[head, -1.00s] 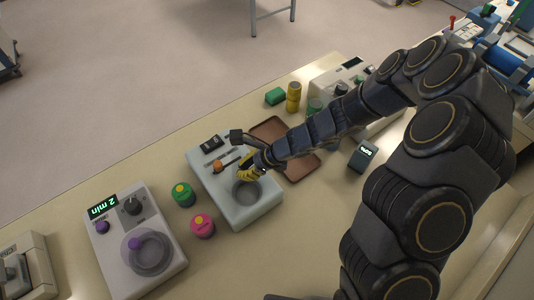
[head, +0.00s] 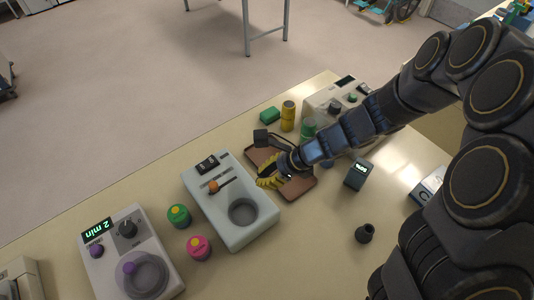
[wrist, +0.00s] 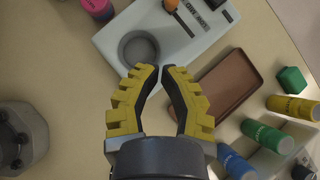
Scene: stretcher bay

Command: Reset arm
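My gripper (head: 268,180) has yellow ridged fingers and hangs over the left part of the brown tray (head: 297,188), to the right of the grey-white device with a round well (head: 215,178). The wrist view shows the two fingers of my gripper (wrist: 161,70) with their tips almost meeting and nothing held between them. In that view the fingertips point toward the device's empty round well (wrist: 138,48), and the tray (wrist: 228,84) lies to their right. My arm reaches in from the right and covers part of the tray.
A timer device reading "2 min" (head: 135,255) stands at left. Green (head: 178,215) and pink (head: 199,247) containers stand beside it. A yellow cylinder (head: 288,116), a green block (head: 270,115), a small dark display box (head: 356,174) and a black cup-like piece (head: 365,233) stand on the table.

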